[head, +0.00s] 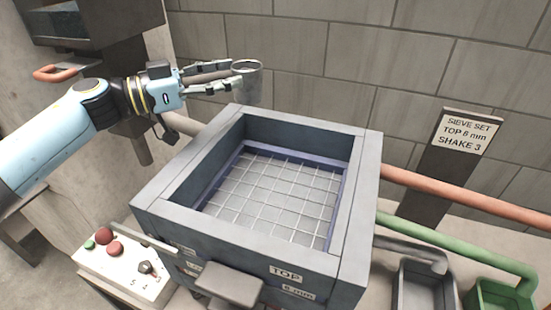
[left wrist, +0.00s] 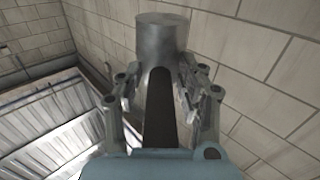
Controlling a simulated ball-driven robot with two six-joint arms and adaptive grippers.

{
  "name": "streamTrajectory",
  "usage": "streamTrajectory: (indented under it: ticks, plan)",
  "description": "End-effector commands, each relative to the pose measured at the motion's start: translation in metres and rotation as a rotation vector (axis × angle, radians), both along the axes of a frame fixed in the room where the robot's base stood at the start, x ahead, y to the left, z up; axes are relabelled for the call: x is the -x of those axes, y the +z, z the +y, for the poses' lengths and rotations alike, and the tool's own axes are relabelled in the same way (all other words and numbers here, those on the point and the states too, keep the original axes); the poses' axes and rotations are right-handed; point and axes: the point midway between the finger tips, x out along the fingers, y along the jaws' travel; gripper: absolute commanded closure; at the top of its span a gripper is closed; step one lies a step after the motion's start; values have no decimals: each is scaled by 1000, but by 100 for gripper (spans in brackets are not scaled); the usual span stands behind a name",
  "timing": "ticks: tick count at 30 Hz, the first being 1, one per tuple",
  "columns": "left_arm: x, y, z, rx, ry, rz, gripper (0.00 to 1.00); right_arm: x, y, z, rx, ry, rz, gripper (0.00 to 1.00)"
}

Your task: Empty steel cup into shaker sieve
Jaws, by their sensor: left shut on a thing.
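The steel cup (head: 248,84) is a grey metal cylinder, held upright in the head view above the far left corner of the shaker sieve. My left gripper (head: 236,80) is shut on the steel cup; its fingers also close around the cup (left wrist: 162,34) in the left wrist view. The cup's inside is too small to read. The shaker sieve (head: 352,215) is a square grey box labelled TOP, with a wire mesh floor and a blue inner edge. The mesh looks bare. My right gripper is not in view.
A control box (head: 120,268) with red and green buttons stands at the lower left. A sign (head: 464,133) reads "SIEVE SET TOP 8 mm SHAKE 3". Orange and green pipes run right of the sieve, near grey (head: 399,290) and green bins (head: 482,300). A block wall stands behind.

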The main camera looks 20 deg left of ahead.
Motion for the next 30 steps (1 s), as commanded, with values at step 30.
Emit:
streamTrajectory:
  ticks: [30]
  plan:
    - [29, 0, -26, -277, 2, -309, 100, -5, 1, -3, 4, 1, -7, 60]
